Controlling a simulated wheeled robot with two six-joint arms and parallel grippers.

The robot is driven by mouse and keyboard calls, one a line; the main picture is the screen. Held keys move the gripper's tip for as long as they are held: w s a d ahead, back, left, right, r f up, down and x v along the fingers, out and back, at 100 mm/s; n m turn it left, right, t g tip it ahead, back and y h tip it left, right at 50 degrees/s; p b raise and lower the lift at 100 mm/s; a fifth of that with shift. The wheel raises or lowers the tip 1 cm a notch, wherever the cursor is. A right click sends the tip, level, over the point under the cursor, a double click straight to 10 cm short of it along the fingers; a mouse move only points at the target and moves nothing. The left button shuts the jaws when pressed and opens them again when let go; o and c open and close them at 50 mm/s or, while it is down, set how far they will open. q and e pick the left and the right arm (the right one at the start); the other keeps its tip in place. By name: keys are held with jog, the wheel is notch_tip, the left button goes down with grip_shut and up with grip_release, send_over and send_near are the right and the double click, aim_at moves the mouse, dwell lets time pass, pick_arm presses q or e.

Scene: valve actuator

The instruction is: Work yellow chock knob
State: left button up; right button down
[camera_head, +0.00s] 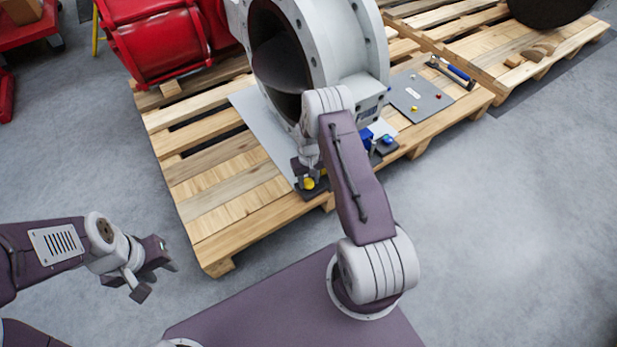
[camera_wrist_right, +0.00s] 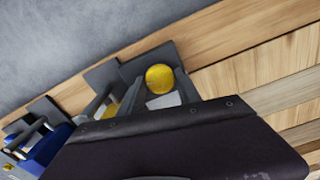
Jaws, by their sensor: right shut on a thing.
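The yellow chock knob (camera_head: 309,184) is a small round yellow piece on a dark base at the front edge of the pallet, below the big valve. It also shows in the right wrist view (camera_wrist_right: 160,78), with dark plates beside it. My right gripper (camera_head: 308,174) reaches down from above and is shut at the knob; its fingers partly hide the base and the exact contact. My left gripper (camera_head: 156,278) is open and empty, in the air over the floor to the left of my base.
The grey valve body (camera_head: 365,75) stands on the wooden pallet (camera_head: 215,190) just behind the knob. A blue part (camera_head: 384,140) sits close to its right. A grey plate (camera_head: 420,95) with small coloured pieces and a hammer (camera_head: 452,70) lie further right. Red equipment (camera_head: 155,45) stands behind left.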

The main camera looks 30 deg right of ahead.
jog(key=m+p, duration=0.1)
jog(key=m, duration=0.2)
jog(key=shift+r+p, duration=0.15)
jog(key=shift+p, duration=0.2)
jog(key=m+p, duration=0.1)
jog(key=m, duration=0.2)
jog(key=shift+m+p, duration=0.3)
jog(key=shift+p, duration=0.05)
jog(key=m+p, duration=0.1)
jog(key=m, duration=0.2)
jog(key=shift+m+p, duration=0.35)
jog(key=shift+m, duration=1.75)
jog(key=c, duration=0.8)
grip_release()
jog(key=shift+c, duration=0.2)
